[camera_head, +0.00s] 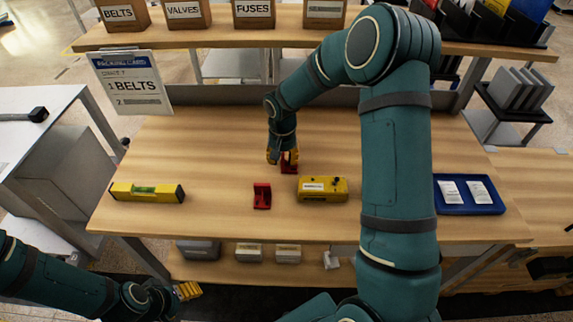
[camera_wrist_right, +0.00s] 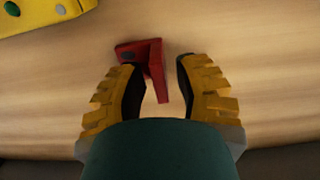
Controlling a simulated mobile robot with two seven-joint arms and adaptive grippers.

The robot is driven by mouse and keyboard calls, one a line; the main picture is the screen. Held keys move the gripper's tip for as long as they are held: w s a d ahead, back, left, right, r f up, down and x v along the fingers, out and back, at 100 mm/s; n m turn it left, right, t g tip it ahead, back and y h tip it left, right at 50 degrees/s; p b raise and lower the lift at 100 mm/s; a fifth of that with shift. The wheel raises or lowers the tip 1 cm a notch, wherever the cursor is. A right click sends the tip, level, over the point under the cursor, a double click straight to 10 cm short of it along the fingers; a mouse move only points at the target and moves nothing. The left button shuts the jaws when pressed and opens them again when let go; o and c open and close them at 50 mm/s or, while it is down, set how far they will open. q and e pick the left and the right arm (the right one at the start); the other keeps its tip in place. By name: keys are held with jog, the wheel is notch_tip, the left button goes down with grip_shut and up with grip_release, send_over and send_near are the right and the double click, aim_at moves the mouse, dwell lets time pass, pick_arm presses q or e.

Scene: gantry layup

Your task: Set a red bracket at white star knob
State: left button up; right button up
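One red bracket (camera_head: 289,166) is on the wooden table under my right gripper (camera_head: 283,157). In the right wrist view this bracket (camera_wrist_right: 154,62) has its upright plate reaching between the two yellow fingers (camera_wrist_right: 160,88), with gaps beside it; the gripper is open. A second red bracket (camera_head: 262,197) lies nearer the table's front edge, left of a yellow box. My left gripper (camera_head: 187,291) is low at the front left, off the table; its finger gap is too small to read. I cannot make out a white star knob for certain.
The yellow box (camera_head: 322,189) stands right of the brackets. A yellow spirit level (camera_head: 147,193) lies at left, a blue tray (camera_head: 468,209) with white packets at right. A sign (camera_head: 131,84) stands back left. A small white object (camera_head: 331,260) is on the lower shelf.

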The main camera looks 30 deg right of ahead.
grip_shut()
